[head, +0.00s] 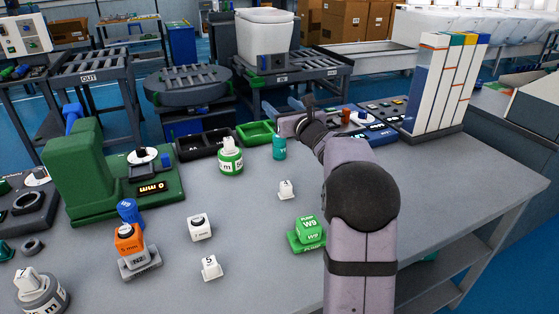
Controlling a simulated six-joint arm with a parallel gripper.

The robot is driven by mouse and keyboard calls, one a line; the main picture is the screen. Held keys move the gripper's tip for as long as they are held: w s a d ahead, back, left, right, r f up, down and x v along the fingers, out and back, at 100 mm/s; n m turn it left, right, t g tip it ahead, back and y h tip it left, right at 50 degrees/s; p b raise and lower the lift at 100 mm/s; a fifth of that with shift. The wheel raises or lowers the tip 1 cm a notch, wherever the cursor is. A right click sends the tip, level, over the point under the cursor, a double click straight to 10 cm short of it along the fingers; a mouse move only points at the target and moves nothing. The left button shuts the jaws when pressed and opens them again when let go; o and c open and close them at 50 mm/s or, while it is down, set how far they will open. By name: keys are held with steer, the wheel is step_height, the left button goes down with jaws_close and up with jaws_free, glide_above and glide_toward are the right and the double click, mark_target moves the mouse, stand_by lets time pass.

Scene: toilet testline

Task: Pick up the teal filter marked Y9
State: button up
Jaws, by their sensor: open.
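A small teal cylinder (279,148), which looks like the teal filter, stands upright at the back middle of the grey table. Its marking is too small to read surely. My arm reaches up from the lower right, and my gripper (303,103) is at its far end, above and slightly right of the teal cylinder in the picture. The gripper is open, apart from the cylinder in the picture; nothing shows between its fingers, though they are small and partly hidden by the wrist.
A green-and-white container (231,157) stands left of the teal cylinder, with a green tray (257,132) behind. A green machine (80,170) is at left, a tall white rack (440,85) at right.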

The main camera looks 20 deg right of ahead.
mark_target(282, 143)
steer(key=shift+f+p, duration=0.3)
steer(key=shift+f, duration=5.65)
steer(key=shift+w+f+p, duration=0.2)
steer(key=shift+w, duration=1.05)
steer(key=shift+w+f+p, duration=0.15)
steer(key=shift+w+p, duration=0.05)
steer(key=shift+w, duration=1.05)
steer(key=shift+c, duration=0.4)
steer(key=c, duration=1.1)
steer(key=shift+r, duration=0.15)
step_height(282, 143, up, 10)
